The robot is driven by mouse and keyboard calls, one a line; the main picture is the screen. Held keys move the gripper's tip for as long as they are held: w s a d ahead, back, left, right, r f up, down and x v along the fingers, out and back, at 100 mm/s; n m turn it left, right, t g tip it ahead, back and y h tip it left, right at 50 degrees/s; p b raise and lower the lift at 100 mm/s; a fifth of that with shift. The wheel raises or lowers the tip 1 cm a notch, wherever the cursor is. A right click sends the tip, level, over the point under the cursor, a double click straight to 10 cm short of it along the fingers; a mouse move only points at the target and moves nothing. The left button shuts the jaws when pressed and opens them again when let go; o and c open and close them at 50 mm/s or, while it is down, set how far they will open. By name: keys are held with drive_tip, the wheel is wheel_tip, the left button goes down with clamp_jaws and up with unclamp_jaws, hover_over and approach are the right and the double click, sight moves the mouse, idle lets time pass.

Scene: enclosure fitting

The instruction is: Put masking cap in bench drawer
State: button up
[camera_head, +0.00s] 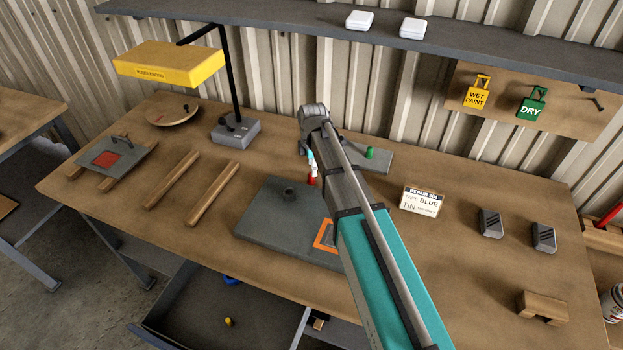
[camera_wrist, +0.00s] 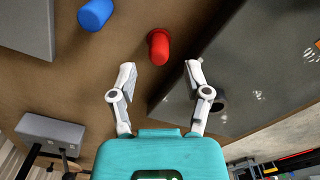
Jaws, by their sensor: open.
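A red cap (camera_head: 312,181) stands on the bench, just behind the dark grey slab. In the wrist view the red cap (camera_wrist: 159,48) lies just beyond and between my spread fingers, touching neither. My gripper (camera_wrist: 160,70) is open and empty; in the head view my arm hides most of it. A blue cap (camera_wrist: 96,13) stands farther off at the upper left of the wrist view. A green cap (camera_head: 370,153) stands on a grey plate behind my arm. The bench drawer (camera_head: 262,311) is pulled open below the bench front, with a yellow cap (camera_head: 228,321) and a blue piece (camera_head: 231,281) inside.
A lamp (camera_head: 236,131) with a yellow shade stands behind left. Two wooden rails (camera_head: 212,193) lie left. A lettered card (camera_head: 422,201) and grey blocks (camera_head: 491,223) stand right. A shelf (camera_head: 300,20) overhangs the back.

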sight(312, 183)
drive_tip(key=shift+f, duration=0.15)
drive_tip(key=shift+f+b, duration=2.5)
drive_tip(key=shift+b, duration=0.15)
drive_tip(key=c, duration=0.7)
drive_tip(key=shift+c, duration=0.2)
drive_tip(key=shift+r, duration=0.2)
wheel_tip(312, 183, up, 3)
drive_tip(key=p, duration=0.3)
drive_tip(key=shift+f, duration=0.15)
drive_tip(key=s+r+p, duration=0.1)
drive_tip(key=r+p, duration=0.1)
drive_tip(key=s+r+p, duration=0.4)
drive_tip(key=p, duration=0.1)
drive_tip(key=shift+s+d+r, duration=0.25)
drive_tip(key=shift+d+r, duration=0.15)
drive_tip(key=s+d+r+p, duration=0.1)
drive_tip(key=s+r+p, duration=0.2)
drive_tip(key=s, duration=0.5)
drive_tip(key=shift+s+d, duration=0.15)
drive_tip(key=shift+s, duration=0.1)
